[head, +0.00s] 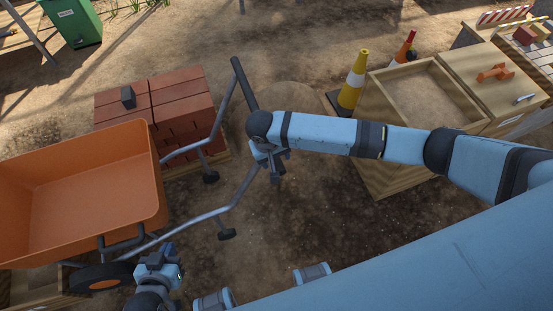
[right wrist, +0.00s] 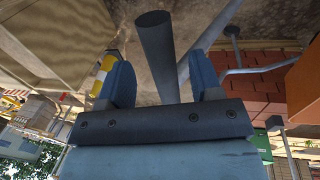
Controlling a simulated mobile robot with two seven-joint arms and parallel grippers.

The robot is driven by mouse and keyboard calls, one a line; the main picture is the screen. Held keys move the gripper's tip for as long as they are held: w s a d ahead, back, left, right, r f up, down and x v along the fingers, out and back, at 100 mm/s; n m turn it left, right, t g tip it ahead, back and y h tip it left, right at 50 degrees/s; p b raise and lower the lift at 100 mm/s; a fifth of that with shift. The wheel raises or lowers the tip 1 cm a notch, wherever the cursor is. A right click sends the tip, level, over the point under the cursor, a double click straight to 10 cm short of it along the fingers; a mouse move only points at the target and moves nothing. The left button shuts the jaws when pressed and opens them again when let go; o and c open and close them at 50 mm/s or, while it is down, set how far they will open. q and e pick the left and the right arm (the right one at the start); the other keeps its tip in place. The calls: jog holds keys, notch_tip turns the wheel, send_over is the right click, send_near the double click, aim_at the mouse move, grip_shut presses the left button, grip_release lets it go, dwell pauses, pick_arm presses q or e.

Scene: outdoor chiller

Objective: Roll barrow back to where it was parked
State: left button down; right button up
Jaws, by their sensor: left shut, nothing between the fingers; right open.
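The barrow has an orange tray (head: 80,200) at the left of the head view, a dark wheel (head: 100,277) below it and two grey tube handles. A dark handle bar (head: 242,85) joins the upper handle and runs toward my right gripper (head: 270,165), which hides its near end. In the right wrist view my right gripper (right wrist: 160,82) is open, with the dark bar (right wrist: 155,45) in line between its fingers; I cannot tell whether they touch it. My left gripper (head: 165,258) is shut and empty, just below the lower handle and right of the wheel.
A stack of red bricks (head: 185,100) stands behind the handles. A yellow cone (head: 353,80), an orange cone (head: 405,46) and a wooden sandbox (head: 430,85) are at the right. A green bin (head: 75,20) is at the back left. Bare dirt lies below my right arm.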

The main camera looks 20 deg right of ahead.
jog(key=shift+d+f, duration=0.15)
jog(key=shift+f, duration=0.55)
jog(key=shift+d+f, duration=0.15)
jog(key=shift+f, duration=0.5)
grip_shut()
